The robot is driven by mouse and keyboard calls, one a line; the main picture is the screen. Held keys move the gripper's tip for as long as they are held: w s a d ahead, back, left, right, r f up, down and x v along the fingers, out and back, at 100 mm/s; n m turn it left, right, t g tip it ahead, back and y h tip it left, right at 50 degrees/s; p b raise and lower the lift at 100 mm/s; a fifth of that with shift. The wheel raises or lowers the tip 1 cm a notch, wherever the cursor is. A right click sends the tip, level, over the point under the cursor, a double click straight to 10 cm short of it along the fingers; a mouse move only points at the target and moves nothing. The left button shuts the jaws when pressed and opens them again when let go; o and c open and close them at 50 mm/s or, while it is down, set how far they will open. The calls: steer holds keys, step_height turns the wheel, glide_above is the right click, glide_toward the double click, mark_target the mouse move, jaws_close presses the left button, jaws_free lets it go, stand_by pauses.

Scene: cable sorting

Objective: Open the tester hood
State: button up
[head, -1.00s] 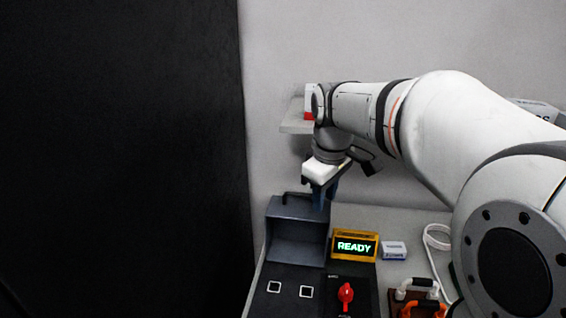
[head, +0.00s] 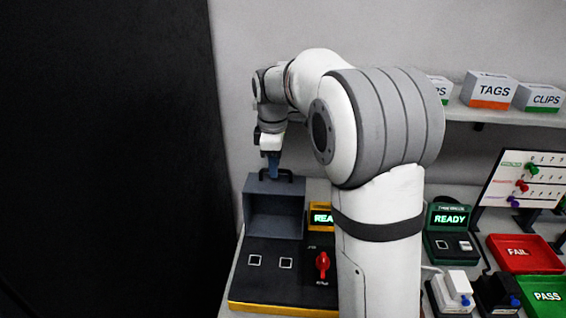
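The tester hood (head: 249,213) is a dark grey box at the back of the black tester (head: 262,284). It stands raised, with its open side facing me, and the tester's top with two white-outlined squares lies uncovered in front of it. A dark handle (head: 287,177) is on the hood's upper edge. My gripper (head: 273,176), with blue fingers, points down at this handle from above and overlaps it in the picture. I cannot tell whether the fingers touch the handle or how far apart they are.
A red knob (head: 322,264) sits on the tester's right part. A yellow READY display (head: 319,216) is partly hidden by my arm. On the right are a green READY unit (head: 450,218), a red FAIL tray (head: 499,246) and a green PASS tray (head: 527,285). A shelf (head: 510,118) holds boxes.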

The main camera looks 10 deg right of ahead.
steer(key=shift+f, duration=0.3)
jaws_close()
stand_by(0.5)
